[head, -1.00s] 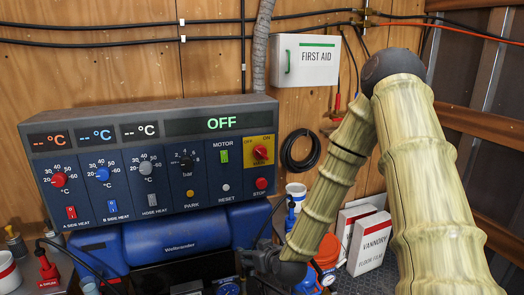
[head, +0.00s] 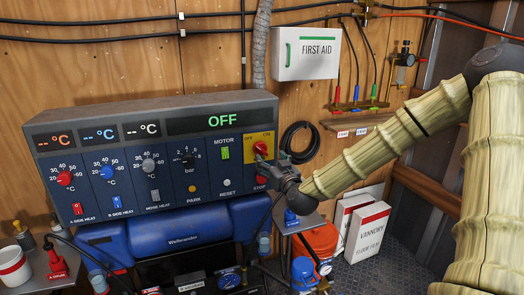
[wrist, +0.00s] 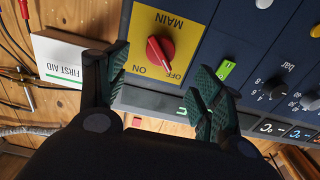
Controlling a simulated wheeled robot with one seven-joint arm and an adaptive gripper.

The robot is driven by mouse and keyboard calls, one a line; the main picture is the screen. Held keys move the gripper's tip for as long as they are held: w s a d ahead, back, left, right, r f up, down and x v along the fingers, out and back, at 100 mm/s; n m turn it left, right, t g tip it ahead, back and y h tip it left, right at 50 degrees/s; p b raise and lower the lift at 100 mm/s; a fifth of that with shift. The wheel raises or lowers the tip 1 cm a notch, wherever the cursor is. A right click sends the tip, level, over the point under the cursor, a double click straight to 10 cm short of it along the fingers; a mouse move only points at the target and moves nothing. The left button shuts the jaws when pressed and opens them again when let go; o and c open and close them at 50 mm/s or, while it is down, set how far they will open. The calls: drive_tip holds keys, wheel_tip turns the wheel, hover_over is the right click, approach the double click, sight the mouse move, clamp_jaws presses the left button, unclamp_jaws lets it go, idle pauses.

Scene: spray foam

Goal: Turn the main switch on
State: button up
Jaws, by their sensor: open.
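The main switch is a red rotary knob (wrist: 160,50) on a yellow plate (wrist: 150,22) marked MAIN, OFF and ON; the wrist view shows it upside down. In the head view the yellow plate (head: 250,146) is at the right end of the control panel (head: 120,120), and my gripper partly covers the knob. The panel display (head: 222,121) reads OFF in green. My gripper (wrist: 165,82) is open and empty, its two fingers apart with the knob between and just beyond their tips. I cannot tell whether a finger touches it.
A green motor switch (head: 225,153) and a reset button (head: 227,182) sit left of the knob. The red stop button (head: 262,181) is below it, partly hidden by my gripper. A first aid box (head: 306,53) hangs on the wall above right.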

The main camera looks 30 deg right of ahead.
sight(262, 151)
drive_tip(key=shift+p+x, duration=1.25)
drive_tip(key=shift+x, duration=3.1)
